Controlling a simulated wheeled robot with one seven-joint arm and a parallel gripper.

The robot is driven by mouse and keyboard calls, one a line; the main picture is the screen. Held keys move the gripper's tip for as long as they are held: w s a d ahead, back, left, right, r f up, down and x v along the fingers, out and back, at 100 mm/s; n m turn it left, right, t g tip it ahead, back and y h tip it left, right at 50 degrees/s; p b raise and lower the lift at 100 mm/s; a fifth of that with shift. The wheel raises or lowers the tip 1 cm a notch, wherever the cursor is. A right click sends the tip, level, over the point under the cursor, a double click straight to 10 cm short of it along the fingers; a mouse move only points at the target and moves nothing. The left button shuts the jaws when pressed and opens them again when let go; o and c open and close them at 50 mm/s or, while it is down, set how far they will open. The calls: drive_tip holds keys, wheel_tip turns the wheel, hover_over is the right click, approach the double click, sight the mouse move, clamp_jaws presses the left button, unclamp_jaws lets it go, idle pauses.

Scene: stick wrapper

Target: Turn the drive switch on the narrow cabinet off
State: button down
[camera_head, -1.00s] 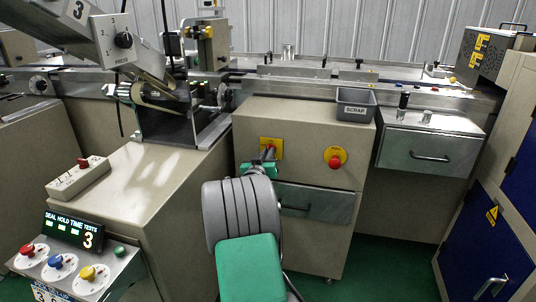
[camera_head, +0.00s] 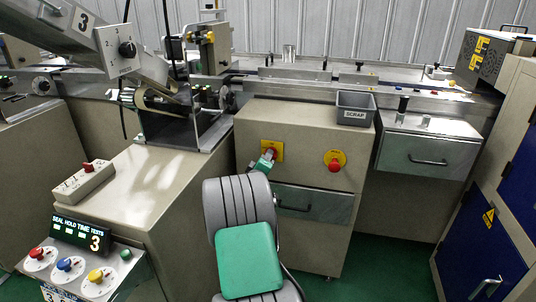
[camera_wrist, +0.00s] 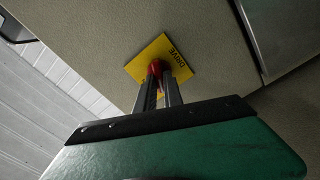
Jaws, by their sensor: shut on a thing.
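The narrow cabinet (camera_head: 248,205) stands in the middle of the head view. Its drive switch is a red handle (camera_wrist: 156,68) on a yellow plate (camera_wrist: 178,52) marked DRIVE in the wrist view. The plate also shows in the head view (camera_head: 279,147) at the cabinet's upper left front. My gripper (camera_wrist: 158,82) reaches the plate, its two fingers shut on the red handle, one on each side. In the wrist view the plate looks tilted. The fingers partly hide the handle, and its exact angle is hard to tell.
A red round button on a yellow disc (camera_head: 335,162) sits right of the switch. A drawer with a dark handle (camera_head: 310,203) is below. A grey SCRAP bin (camera_head: 355,108) stands on top. A control box with knobs (camera_head: 82,268) is at lower left.

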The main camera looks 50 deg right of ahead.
drive_tip(key=n+p, duration=0.2)
drive_tip(key=n, duration=0.3)
drive_tip(key=shift+p, duration=0.3)
drive_tip(key=shift+f, duration=0.1)
drive_tip(key=c, duration=1.5)
unclamp_jaws()
drive_tip(key=shift+o, duration=0.2)
drive_tip(key=shift+a, duration=0.1)
drive_tip(key=v, duration=0.7)
drive_tip(key=shift+s+a+p, duration=0.2)
drive_tip(key=shift+a+p, duration=0.1)
drive_tip(key=shift+a, duration=0.05)
